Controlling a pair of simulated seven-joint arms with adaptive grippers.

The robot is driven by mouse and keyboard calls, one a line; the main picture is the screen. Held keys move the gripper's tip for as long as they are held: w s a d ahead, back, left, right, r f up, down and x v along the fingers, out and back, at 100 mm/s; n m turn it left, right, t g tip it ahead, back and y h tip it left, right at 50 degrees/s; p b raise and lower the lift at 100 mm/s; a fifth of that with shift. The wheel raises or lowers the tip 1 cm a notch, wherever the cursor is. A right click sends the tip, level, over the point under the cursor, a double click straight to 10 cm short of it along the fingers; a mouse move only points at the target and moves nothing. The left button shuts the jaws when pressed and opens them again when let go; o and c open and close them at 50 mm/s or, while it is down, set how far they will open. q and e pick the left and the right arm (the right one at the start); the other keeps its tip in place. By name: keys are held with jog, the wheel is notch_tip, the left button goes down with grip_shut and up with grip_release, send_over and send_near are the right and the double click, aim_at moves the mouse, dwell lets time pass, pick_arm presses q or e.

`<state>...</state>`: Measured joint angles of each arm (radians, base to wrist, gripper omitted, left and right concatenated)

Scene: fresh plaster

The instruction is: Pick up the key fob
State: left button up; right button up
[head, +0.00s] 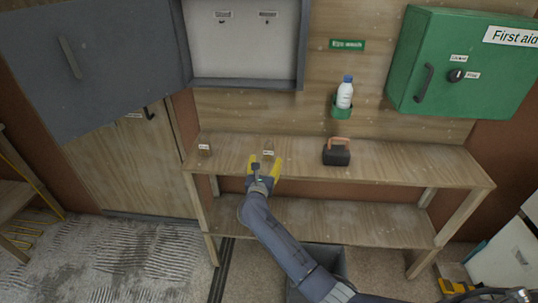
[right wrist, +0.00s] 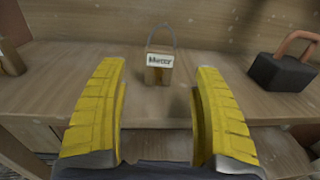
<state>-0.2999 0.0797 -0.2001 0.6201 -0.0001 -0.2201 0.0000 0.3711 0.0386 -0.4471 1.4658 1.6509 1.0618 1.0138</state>
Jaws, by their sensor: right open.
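A small wooden key fob labelled "Meter" (right wrist: 158,72), with a grey wire loop on top, stands on the upper wooden shelf. It also shows in the head view (head: 268,153). A similar fob (head: 204,149) stands farther left on the shelf; its label is not readable. My right gripper (head: 265,161) is open and empty at the shelf's front. In the right wrist view its yellow fingers (right wrist: 160,80) are spread wide, and the "Meter" fob appears centred between them, a little beyond the tips and apart from them. My left gripper is not in view.
A black padlock-shaped block (head: 336,155) with an orange-brown handle sits right of the fob. A white bottle (head: 345,93) stands in a green holder above. An open grey cabinet (head: 245,45) and a green first aid box (head: 462,62) hang on the wall.

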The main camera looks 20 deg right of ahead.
aim_at(269, 153)
jog(key=shift+x, duration=3.7)
jog(key=shift+f, duration=0.15)
jog(key=c, duration=1.3)
